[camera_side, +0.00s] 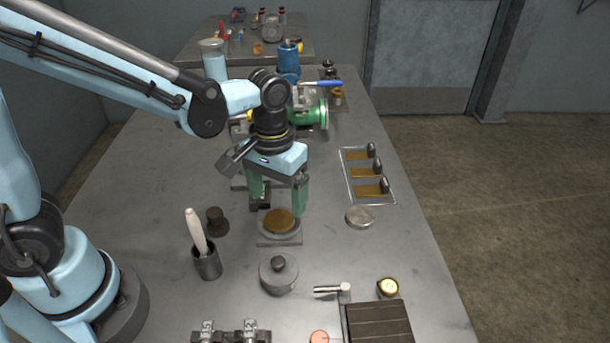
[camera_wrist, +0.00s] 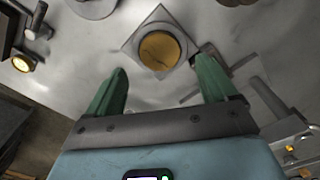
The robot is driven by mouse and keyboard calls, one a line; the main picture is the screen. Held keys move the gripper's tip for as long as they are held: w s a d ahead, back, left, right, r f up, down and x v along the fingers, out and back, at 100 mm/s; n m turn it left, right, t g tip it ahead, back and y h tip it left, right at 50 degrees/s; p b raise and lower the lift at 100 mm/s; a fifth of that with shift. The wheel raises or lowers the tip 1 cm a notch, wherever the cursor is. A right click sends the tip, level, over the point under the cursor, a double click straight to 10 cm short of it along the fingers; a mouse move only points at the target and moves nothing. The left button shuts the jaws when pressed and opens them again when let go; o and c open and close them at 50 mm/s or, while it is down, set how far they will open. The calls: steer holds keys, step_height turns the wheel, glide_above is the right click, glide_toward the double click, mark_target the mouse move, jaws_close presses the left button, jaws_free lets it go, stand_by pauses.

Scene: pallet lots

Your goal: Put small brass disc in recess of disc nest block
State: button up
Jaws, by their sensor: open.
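The small brass disc (camera_side: 280,221) lies on the disc nest block (camera_side: 280,242), a low grey square block. In the wrist view the brass disc (camera_wrist: 159,51) sits within the round ring on top of the block (camera_wrist: 158,16). I cannot tell whether it is fully flat in the recess. My gripper (camera_side: 278,206) points down just above and behind the block in the side view. Its green fingers are apart with nothing between them. In the wrist view the open gripper (camera_wrist: 158,66) has its fingertips on either side of the disc's near edge.
A grey lidded pot (camera_side: 278,276) and a dark cup (camera_side: 206,262) with a white-handled tool stand in front. A dark knob-topped piece (camera_side: 217,222) is to the left, a round tin (camera_side: 360,217) to the right. A tray (camera_side: 350,190) and green machine (camera_side: 312,115) stand farther back.

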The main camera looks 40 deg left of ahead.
mark_target(278, 219)
step_height(278, 219, up, 9)
steer(key=s+a+f+m+t, duration=0.1)
steer(key=s+a+m+t, duration=0.1)
steer(key=a+t, duration=0.5)
steer(key=shift+s+a+f, duration=0.4)
steer(key=shift+s+a, duration=0.35)
steer(key=shift+s, duration=0.05)
